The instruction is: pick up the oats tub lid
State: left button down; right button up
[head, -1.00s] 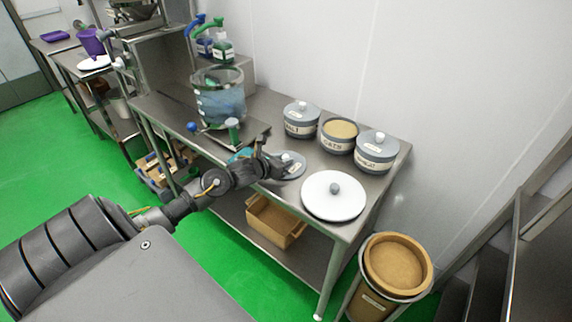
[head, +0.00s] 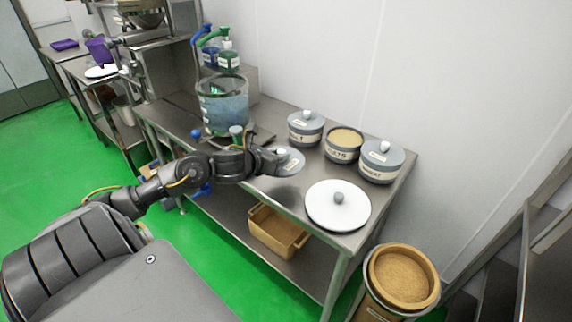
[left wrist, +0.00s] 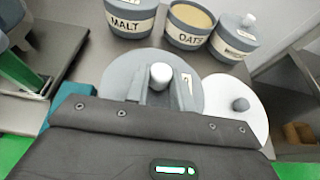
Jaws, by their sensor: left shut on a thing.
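The oats tub lid (head: 292,166) is a grey disc with a white knob and a small label. It is at the front part of the steel table, and it also shows in the left wrist view (left wrist: 199,88). My left gripper (head: 280,156) is shut on its knob (left wrist: 160,75). I cannot tell whether the lid touches the table. The open oats tub (head: 343,145) stands behind, filled with pale oats; its "OATS" label reads clearly in the left wrist view (left wrist: 188,28). My right gripper is not in view.
Lidded malt (head: 305,128) and wheat (head: 381,162) tubs flank the oats tub. A large white lid (head: 338,205) with a grey knob lies right of the oats lid. A clear vessel (head: 222,104) stands to the left. A bin (head: 402,274) is beside the table.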

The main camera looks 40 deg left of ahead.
pick_arm(q)
jog(key=d+v, duration=0.1)
jog(key=v, duration=0.9)
jog(key=shift+d+r+b, duration=0.2)
jog(key=shift+d+b, duration=0.1)
jog(key=shift+b, duration=0.15)
